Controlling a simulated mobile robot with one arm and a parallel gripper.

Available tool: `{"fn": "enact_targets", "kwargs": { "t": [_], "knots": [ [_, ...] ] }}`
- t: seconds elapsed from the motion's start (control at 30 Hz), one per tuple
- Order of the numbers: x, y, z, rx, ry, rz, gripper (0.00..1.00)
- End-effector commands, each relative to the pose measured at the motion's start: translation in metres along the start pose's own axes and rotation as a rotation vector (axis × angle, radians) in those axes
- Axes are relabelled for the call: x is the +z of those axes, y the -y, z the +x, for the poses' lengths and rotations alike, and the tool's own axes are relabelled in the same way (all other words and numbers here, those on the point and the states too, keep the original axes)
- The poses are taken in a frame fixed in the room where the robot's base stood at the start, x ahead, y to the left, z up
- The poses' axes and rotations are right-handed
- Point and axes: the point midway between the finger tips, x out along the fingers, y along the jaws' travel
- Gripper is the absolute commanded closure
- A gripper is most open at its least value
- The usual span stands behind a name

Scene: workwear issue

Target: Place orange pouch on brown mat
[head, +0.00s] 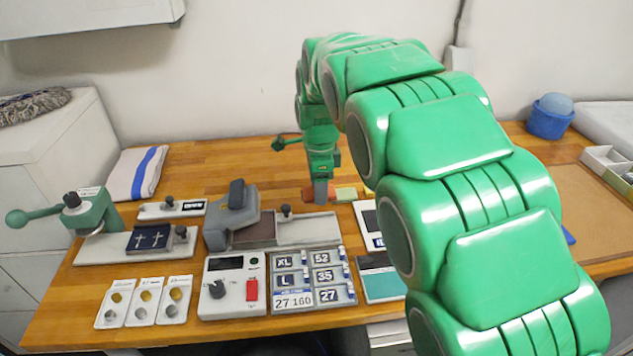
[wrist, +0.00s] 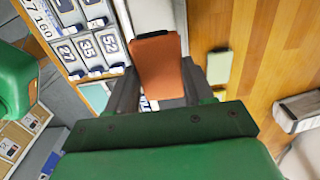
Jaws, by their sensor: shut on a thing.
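The orange pouch (wrist: 158,62) is between the two fingers of my gripper (wrist: 157,88) in the wrist view, with its far end sticking out past the fingertips. In the head view my gripper (head: 320,194) points down over the back middle of the table, and a small orange part of the pouch (head: 307,195) shows beside it. I cannot tell whether the pouch touches the table. A brown mat (head: 588,205) lies flat at the right side of the table, apart from my gripper, partly hidden by my green arm.
A pale green piece (head: 346,194) lies just right of my gripper. A grey press (head: 230,220), a size-label board (head: 316,284) and a control box (head: 233,287) stand left and in front. A blue tub (head: 550,116) and a compartment tray (head: 607,168) flank the mat.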

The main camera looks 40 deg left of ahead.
Motion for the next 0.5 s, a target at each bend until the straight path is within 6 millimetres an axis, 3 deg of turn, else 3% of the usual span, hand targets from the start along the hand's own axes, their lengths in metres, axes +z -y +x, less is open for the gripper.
{"fn": "enact_targets", "kwargs": {
  "t": [0.2, 0.5],
  "knots": [
    [-0.002, -0.017, -0.010, -0.003, 0.000, -0.001, 0.78],
    [-0.002, -0.026, -0.012, 0.001, 0.000, 0.000, 0.78]
  ]
}}
